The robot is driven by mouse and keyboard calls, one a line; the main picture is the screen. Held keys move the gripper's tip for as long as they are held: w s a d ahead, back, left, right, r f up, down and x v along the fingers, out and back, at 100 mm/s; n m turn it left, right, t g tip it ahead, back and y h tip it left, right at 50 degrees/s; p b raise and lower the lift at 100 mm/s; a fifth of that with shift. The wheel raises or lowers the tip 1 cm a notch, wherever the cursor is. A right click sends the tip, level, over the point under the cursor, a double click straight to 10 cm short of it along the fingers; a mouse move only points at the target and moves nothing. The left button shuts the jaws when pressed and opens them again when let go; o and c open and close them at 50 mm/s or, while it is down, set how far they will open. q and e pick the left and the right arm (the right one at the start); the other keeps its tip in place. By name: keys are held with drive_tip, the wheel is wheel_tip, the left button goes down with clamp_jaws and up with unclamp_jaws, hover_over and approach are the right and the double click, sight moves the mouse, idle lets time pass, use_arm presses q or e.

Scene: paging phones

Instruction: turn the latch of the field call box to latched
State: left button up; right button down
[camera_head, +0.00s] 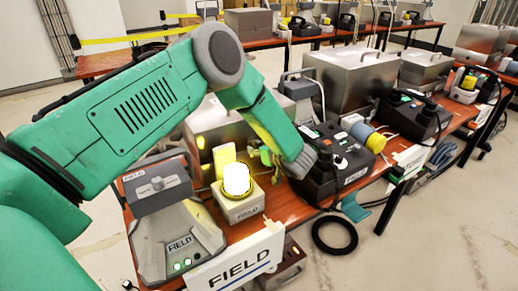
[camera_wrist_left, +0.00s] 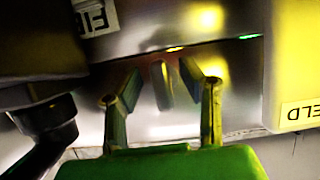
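The field call box is a silver metal box (camera_head: 205,122) behind the lit lamp in the head view, partly hidden by my left arm. Its metal face (camera_wrist_left: 220,95) fills the middle of the left wrist view. A small upright latch tab (camera_wrist_left: 162,85) stands out from that face. My left gripper (camera_wrist_left: 160,76) is open, with one finger on each side of the tab and gaps showing between. Whether the fingers touch the tab cannot be told. In the head view the fingers are mostly hidden near the box. My right gripper is out of view.
A bright lamp on a FIELD base (camera_head: 240,205) stands in front of the box. A dark phone unit (camera_head: 340,160) is to the right. A grey FIELD unit (camera_head: 180,240) and a FIELD sign (camera_head: 235,268) are near the front edge. A dark handset (camera_wrist_left: 45,135) is left in the wrist view.

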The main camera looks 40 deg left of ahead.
use_arm(q)
drive_tip(key=shift+s+d+r, duration=0.15)
drive_tip(key=shift+d+r, duration=0.05)
drive_tip(key=shift+d, duration=0.1)
drive_tip(key=v, duration=1.1)
drive_tip(key=shift+d, duration=0.15)
drive_tip(key=shift+f, duration=0.15)
